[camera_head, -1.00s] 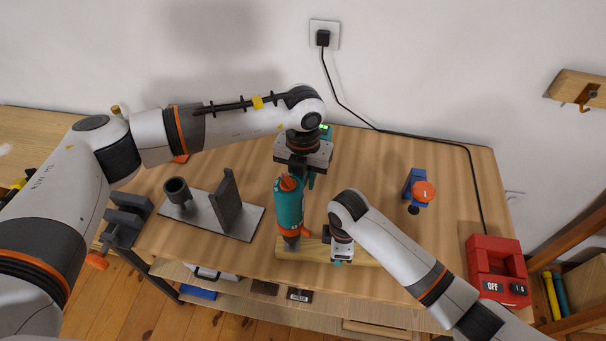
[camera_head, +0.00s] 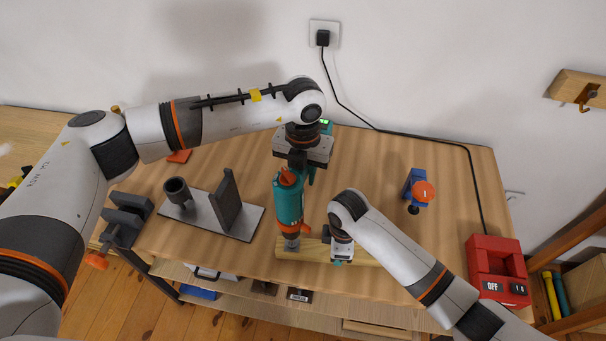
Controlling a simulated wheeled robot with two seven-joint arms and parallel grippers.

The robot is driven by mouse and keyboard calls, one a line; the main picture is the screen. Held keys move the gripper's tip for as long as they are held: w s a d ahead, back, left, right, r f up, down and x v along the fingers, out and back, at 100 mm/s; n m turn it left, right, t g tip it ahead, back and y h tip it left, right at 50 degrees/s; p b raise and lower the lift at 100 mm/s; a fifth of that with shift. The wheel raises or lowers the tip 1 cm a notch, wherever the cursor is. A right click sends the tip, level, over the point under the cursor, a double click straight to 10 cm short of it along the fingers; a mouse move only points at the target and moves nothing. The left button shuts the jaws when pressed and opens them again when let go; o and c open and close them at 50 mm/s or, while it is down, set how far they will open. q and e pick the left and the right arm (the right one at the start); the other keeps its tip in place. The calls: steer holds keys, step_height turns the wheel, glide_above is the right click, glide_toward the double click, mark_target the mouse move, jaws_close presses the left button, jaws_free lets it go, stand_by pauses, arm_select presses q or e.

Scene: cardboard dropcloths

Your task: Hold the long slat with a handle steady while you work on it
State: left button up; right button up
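The long slat (camera_head: 366,256) is a pale wooden strip along the front edge of the workbench. No separate handle can be made out on it. My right gripper (camera_head: 341,256) is at the slat's middle, with its fingers pointing down; its grip is mostly hidden by its own body. My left gripper (camera_head: 301,172) holds a teal and orange power tool (camera_head: 289,203), partly hiding its upper end. The tool stands nearly upright with its grey tip over the slat's left part. I cannot tell whether the tip touches the wood.
A grey plate (camera_head: 235,229) with a cup and an upright panel lies left. A vise (camera_head: 127,217) is at the bench's left edge. A blue clamp with an orange knob (camera_head: 420,191) stands right, near a red box (camera_head: 496,262) marked OFF. A black cable (camera_head: 431,140) runs behind.

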arm_select(q)
steer(key=shift+r, duration=2.7)
arm_select(e)
steer(key=o, duration=1.3)
steer(key=shift+c, duration=0.2)
step_height(320, 180, up, 12)
